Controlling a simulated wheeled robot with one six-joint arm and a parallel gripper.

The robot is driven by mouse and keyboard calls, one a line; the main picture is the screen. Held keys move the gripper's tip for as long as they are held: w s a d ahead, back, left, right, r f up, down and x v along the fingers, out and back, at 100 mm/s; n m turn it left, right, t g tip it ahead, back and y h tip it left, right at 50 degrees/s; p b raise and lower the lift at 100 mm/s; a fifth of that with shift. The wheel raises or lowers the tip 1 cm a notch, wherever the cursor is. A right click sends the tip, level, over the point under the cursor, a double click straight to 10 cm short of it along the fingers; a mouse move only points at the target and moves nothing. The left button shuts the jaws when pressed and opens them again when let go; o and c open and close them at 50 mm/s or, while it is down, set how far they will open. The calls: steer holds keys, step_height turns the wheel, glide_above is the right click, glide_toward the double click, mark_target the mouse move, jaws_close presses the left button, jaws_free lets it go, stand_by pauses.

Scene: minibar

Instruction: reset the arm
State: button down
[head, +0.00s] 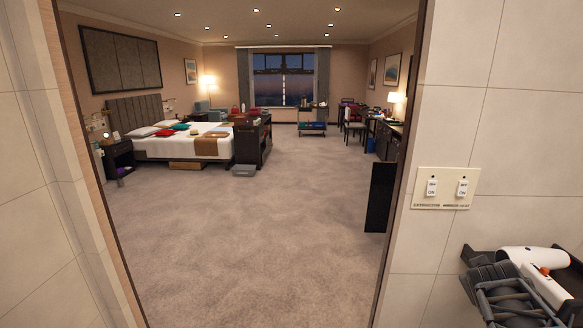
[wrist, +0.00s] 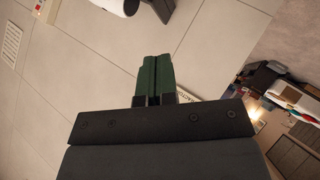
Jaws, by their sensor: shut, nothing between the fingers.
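My gripper (wrist: 153,72) shows in the wrist view, its two green fingers pressed together with nothing between them. It points toward the pale tiled wall and touches nothing that I can see.
In the head view an open doorway leads onto clear carpet (head: 250,235). A bed (head: 180,147) stands left, a dark chair (head: 355,128) right. On the tiled wall at right are a switch plate (head: 447,188) and a white device with an orange button (head: 533,260), probably a hair dryer.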

steer(key=s+a+f+g+y, duration=0.1)
steer(key=s+a+f+y, duration=0.1)
steer(key=a, duration=0.7)
steer(key=s+a+f+g+y, duration=0.1)
steer(key=s+a+f+y, duration=0.1)
steer(key=a, duration=0.7)
steer(key=s+a+f+g+y, duration=0.2)
steer(key=a+f+y, duration=0.2)
steer(key=a, duration=0.5)
steer(key=shift+s+a, duration=0.2)
